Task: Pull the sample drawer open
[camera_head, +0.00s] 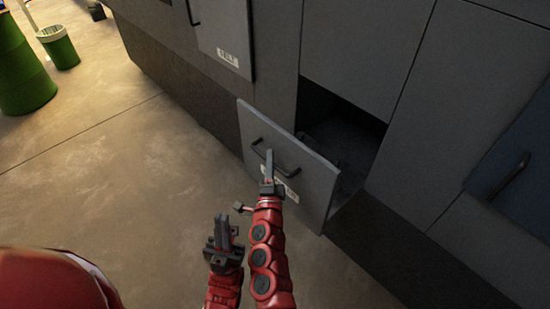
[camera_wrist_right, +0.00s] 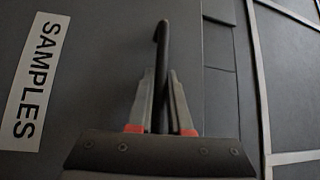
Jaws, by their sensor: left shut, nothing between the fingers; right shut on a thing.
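The sample drawer (camera_head: 317,190) is a grey front pulled out from the low cabinet, with a dark open space behind it. Its label reads SAMPLES in the right wrist view (camera_wrist_right: 34,80). A black bar handle (camera_head: 291,152) runs across the drawer front. My right gripper (camera_head: 269,163) is at the handle, its fingers shut around the bar. The handle (camera_wrist_right: 161,50) also shows between the fingers of the right gripper (camera_wrist_right: 161,100) in the right wrist view. My left gripper (camera_head: 224,228) is shut and empty, left of the right arm and apart from the drawer.
Grey cabinet panels (camera_head: 365,50) stand around the drawer. Another labelled door with a handle (camera_head: 225,30) is at the upper left, and a bluish panel with a handle (camera_head: 510,175) is at the right. Green bins (camera_head: 60,50) stand far left. The floor (camera_head: 110,150) in front is clear.

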